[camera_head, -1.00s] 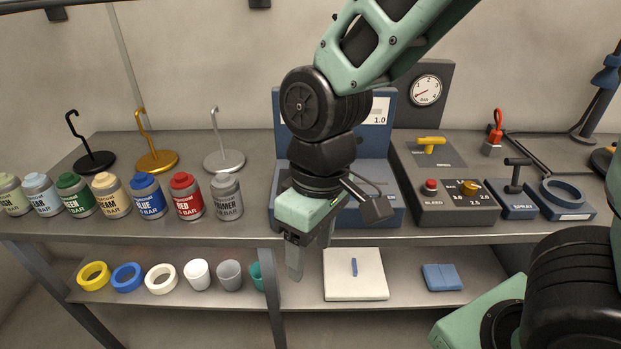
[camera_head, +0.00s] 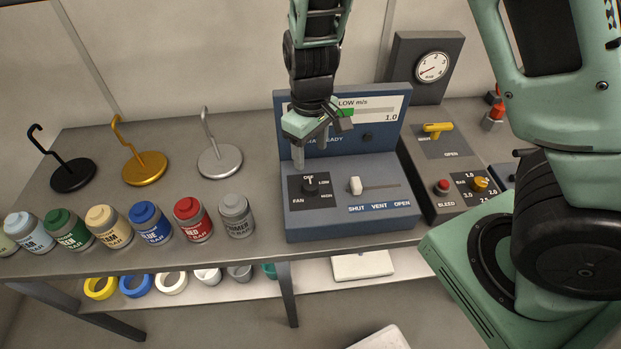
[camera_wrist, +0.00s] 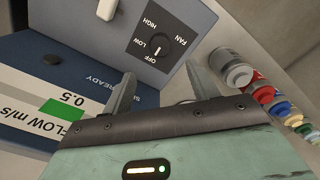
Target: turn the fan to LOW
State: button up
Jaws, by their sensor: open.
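The fan knob (camera_head: 309,187) is a small dark knob on a black square plate at the left of the blue control box (camera_head: 350,226). In the wrist view the knob (camera_wrist: 161,46) has a short white mark toward OFF, with LOW beside it and HIGH farther round. My gripper (camera_head: 299,163) is above and just behind the knob, fingers pointing down, apart from it. In the wrist view my gripper (camera_wrist: 160,70) is open and empty, its two fingers spread with the knob plate beyond their tips.
Right of the knob, a white slider (camera_head: 354,185) sits at SHUT. Behind stands the upright display (camera_head: 380,112) reading LOW m/s. A row of paint jars, such as the grey primer jar (camera_head: 237,215), stands left. A valve panel (camera_head: 440,147) with a yellow handle stands right.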

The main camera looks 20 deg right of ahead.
aim_at(311, 184)
notch_tip(311, 184, down, 11)
jog(key=shift+p, duration=0.3)
jog(key=c, duration=1)
